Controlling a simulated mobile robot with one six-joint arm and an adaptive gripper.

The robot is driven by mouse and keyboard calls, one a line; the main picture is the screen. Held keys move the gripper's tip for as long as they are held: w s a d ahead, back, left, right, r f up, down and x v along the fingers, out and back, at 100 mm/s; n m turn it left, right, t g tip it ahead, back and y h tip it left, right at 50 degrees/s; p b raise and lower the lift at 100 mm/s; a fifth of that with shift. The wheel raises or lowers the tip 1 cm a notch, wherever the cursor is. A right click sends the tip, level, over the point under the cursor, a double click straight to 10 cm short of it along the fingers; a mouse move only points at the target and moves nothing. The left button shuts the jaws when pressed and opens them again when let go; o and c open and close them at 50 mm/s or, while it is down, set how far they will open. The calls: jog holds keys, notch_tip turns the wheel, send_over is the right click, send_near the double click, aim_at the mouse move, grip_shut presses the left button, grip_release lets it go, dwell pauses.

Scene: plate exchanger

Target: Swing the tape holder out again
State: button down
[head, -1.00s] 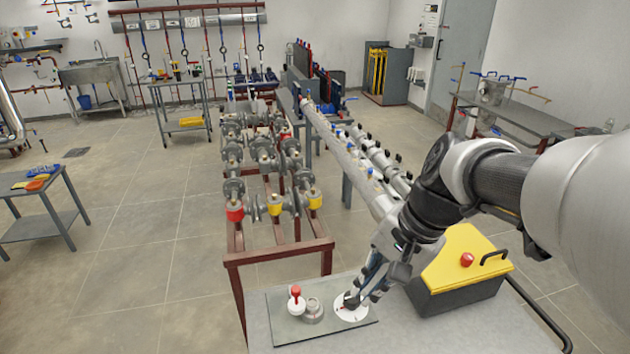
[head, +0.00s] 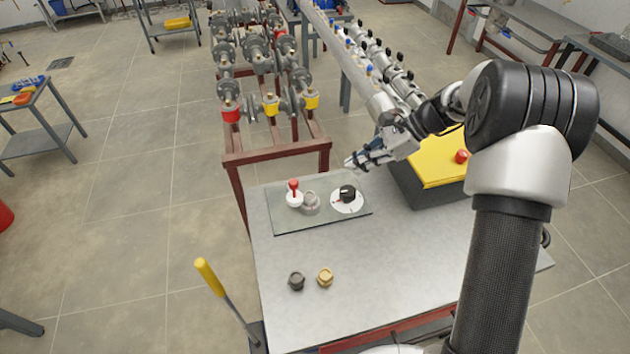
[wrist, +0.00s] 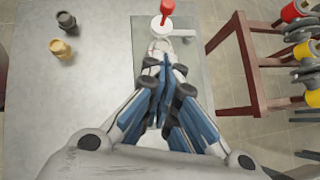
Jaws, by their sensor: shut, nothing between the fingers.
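I cannot pick out a tape holder for certain in either view. A grey panel (head: 320,218) lies on the metal table and also shows in the wrist view (wrist: 205,90). It carries a red-knobbed lever on a white base (head: 294,193), a grey round fitting (head: 310,203) and a white dial (head: 346,204) with a black knob (head: 347,191). My gripper (head: 352,163) is shut and empty, above the back edge of the panel near the dial. In the wrist view my closed fingers (wrist: 165,62) point toward the red knob (wrist: 168,8) and cover part of the panel.
A yellow-topped box (head: 430,165) stands right of the panel. A dark cap (head: 296,281) and a brass cap (head: 325,277) sit on the table's front, with a yellow-handled tool (head: 210,278) at its left edge. A pipe rack (head: 270,155) stands behind. The table's middle is clear.

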aim_at(292, 185)
jog(key=shift+a+r+b+x, duration=0.35)
jog(key=shift+b+x, duration=0.4)
jog(key=shift+x, duration=1.4)
jog(key=shift+a+r+b+x, duration=0.3)
jog(key=shift+b+x, duration=0.4)
jog(key=shift+x, duration=1.45)
jog(key=shift+a+r+b+x, duration=0.35)
jog(key=shift+b+x, duration=0.4)
jog(key=shift+x, duration=1.4)
jog(key=shift+a, duration=0.1)
